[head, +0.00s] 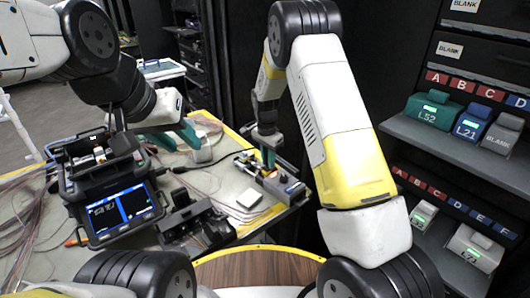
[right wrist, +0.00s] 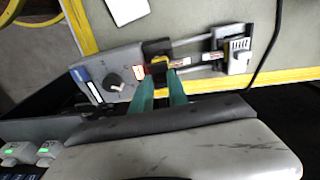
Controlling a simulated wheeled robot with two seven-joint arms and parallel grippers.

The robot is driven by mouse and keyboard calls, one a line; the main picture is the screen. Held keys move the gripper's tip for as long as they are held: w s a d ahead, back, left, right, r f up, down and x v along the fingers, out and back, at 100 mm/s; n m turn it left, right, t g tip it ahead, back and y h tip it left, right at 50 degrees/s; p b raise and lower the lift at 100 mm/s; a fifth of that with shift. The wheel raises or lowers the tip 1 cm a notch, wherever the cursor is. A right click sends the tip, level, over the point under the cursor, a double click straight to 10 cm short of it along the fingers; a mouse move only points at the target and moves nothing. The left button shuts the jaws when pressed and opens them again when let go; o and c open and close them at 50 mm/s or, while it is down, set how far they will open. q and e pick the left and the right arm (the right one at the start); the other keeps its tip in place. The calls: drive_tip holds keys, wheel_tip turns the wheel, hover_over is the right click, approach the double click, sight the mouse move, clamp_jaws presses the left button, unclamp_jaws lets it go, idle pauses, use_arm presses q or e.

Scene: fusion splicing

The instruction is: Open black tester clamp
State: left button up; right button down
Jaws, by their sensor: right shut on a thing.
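The tester (head: 285,187) is a grey box with a knob at the right edge of the work table. It also shows in the right wrist view (right wrist: 112,78), with rails running from it to a light end block (right wrist: 238,55). The black clamp (right wrist: 157,48) is on the rails beside the box. My right gripper (head: 267,158) points down at the tester, and its teal fingers (right wrist: 161,76) are shut on the black clamp. The fingers partly hide the clamp, and I cannot tell whether it is raised. My left gripper (head: 188,146) is open and empty above the table.
A black splicer (head: 78,188) with a lit screen (head: 122,209) stands at the table's left. Thin fibres cover the left side. Shelves (head: 440,135) with labelled modules stand at right.

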drive_tip(key=shift+w+d+r+g+y, duration=0.2)
drive_tip(key=shift+w+d+g+y, duration=0.1)
drive_tip(key=shift+g+y, duration=0.3)
drive_tip(key=shift+w+d+r+g+y, duration=0.15)
drive_tip(key=shift+w+d+g+y, duration=0.15)
drive_tip(key=shift+g+y, duration=0.25)
